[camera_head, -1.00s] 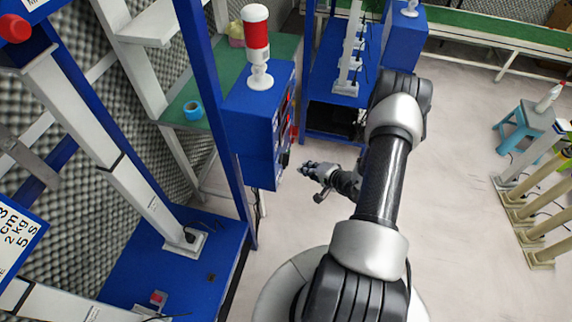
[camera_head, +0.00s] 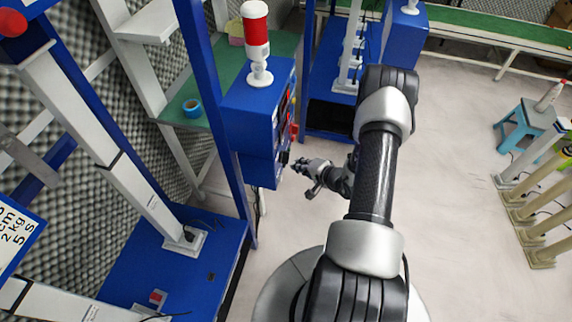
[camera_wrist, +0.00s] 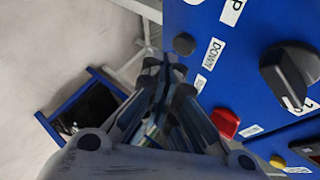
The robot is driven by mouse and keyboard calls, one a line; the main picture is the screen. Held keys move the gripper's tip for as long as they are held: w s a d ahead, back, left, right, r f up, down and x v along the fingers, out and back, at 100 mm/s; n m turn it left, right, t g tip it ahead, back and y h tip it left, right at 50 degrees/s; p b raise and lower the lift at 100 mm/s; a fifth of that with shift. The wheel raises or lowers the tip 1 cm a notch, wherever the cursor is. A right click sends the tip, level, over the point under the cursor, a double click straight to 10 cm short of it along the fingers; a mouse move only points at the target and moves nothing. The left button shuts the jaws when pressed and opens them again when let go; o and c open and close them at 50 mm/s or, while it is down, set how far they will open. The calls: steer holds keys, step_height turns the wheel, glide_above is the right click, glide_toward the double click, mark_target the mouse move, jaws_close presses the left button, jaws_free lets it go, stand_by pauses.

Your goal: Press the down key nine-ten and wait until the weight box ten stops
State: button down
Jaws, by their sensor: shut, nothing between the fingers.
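The blue control box (camera_head: 250,118) hangs on a blue post in the head view, its keyed face turned right. In the wrist view its blue panel (camera_wrist: 235,75) carries a dark round key (camera_wrist: 184,44) beside a label reading DOWN (camera_wrist: 213,53). No nine-ten marking is readable. My gripper (camera_wrist: 167,66) is shut and empty, its fingertips just below that key in the picture; contact cannot be told. In the head view my gripper (camera_head: 298,165) is close to the box's lower right side. I cannot identify weight box ten.
On the panel are a large black knob (camera_wrist: 288,74), a red key (camera_wrist: 225,122) and a yellow key (camera_wrist: 277,160). A red-and-white lamp (camera_head: 256,42) stands on the box. Blue tape (camera_head: 193,108) lies on a green shelf. Open floor (camera_head: 450,170) extends to the right.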

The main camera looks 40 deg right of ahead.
steer(key=shift+w+a, duration=0.1)
stand_by(0.7)
steer(key=shift+w+a+b, duration=0.2)
steer(key=shift+w+b, duration=0.05)
steer(key=shift+b, duration=0.05)
